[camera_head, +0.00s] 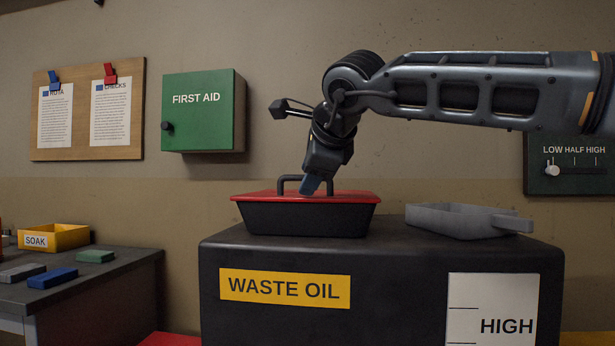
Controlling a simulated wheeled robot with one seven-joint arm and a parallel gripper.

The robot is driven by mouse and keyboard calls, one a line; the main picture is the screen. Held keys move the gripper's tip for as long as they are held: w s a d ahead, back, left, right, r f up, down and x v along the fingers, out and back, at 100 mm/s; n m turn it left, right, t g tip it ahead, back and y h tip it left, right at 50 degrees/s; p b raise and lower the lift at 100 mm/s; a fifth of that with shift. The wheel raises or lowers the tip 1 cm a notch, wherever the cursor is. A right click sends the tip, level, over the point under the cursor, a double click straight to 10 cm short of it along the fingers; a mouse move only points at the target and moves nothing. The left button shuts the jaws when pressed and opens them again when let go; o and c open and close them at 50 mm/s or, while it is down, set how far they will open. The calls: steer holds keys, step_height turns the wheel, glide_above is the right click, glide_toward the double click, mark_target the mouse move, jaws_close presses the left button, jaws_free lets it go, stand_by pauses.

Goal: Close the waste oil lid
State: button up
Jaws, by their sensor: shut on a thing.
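The red lid (258,197) lies flat across the top of a black funnel box (305,219), with no clear gap showing between them. The box stands on the dark waste oil drum (400,270), which bears a yellow WASTE OIL label (285,288). A dark handle (282,184) stands up from the lid. My gripper (311,187) points down at the lid and is shut on the handle; the fingers hide the handle's right part. The far side of the lid is hidden.
A grey tray (440,219) with a side grip sits on the drum's right. At left, a bench (120,272) holds a yellow SOAK bin (68,236) and several small blocks. A green FIRST AID box (197,125) hangs behind. My arm spans the upper right.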

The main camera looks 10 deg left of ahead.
steer(key=v, duration=0.6)
steer(key=shift+s+r, duration=0.25)
